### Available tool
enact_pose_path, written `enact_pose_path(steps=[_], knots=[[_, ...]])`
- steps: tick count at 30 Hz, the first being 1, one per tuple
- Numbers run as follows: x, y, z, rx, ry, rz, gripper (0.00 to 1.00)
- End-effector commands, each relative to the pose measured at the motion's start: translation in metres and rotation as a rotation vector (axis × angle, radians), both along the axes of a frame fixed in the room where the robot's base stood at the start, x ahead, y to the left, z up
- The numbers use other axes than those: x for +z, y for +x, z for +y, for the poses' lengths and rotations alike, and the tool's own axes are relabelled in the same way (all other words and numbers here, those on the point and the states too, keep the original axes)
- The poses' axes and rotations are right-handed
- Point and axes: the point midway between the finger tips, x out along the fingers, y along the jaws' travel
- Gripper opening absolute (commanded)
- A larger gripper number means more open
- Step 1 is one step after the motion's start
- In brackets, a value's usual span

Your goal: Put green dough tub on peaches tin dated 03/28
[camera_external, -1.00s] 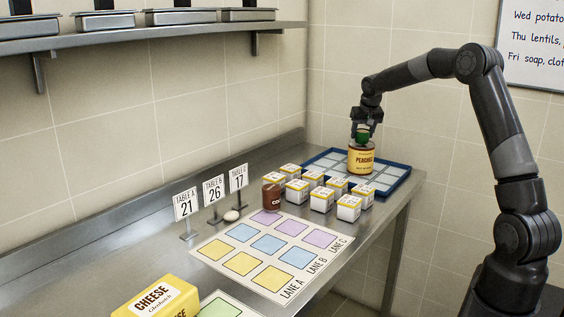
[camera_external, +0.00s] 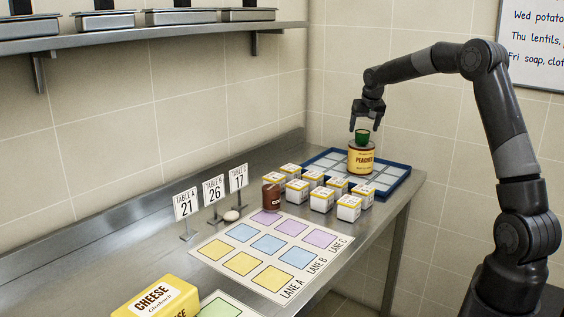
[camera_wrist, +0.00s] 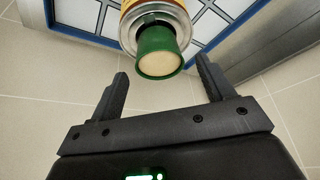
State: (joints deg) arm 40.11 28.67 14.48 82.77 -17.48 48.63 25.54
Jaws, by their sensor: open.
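The green dough tub (camera_external: 362,136) stands upright on top of the peaches tin (camera_external: 361,160). The tin has a yellow and dark label reading PEACHES; its date is too small to read. The tin stands on the blue-rimmed tray (camera_external: 399,183) at the far end of the counter. My gripper (camera_external: 366,126) is open, above the tub and clear of it. In the wrist view the green tub (camera_wrist: 158,58) shows its pale top, resting on the tin's lid (camera_wrist: 152,9). My open fingers (camera_wrist: 162,85) are apart on either side, with nothing between them.
Several white boxes with yellow tops (camera_external: 321,200) and a brown tin (camera_external: 272,196) stand in front of the tray. A mat with coloured squares (camera_external: 208,250), table number signs (camera_external: 214,190) and a yellow cheese box (camera_external: 158,299) are nearer. A wall shelf (camera_external: 150,36) runs above left.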

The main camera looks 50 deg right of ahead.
Motion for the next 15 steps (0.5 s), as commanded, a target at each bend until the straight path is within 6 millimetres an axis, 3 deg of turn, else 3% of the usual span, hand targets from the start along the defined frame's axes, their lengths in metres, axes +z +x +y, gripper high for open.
enact_pose_path(steps=[7,15], knots=[[0.052,-0.015,0.015,0.000,-0.001,-0.001,0.74],[0.079,-0.023,0.024,0.001,0.000,0.001,0.74]])
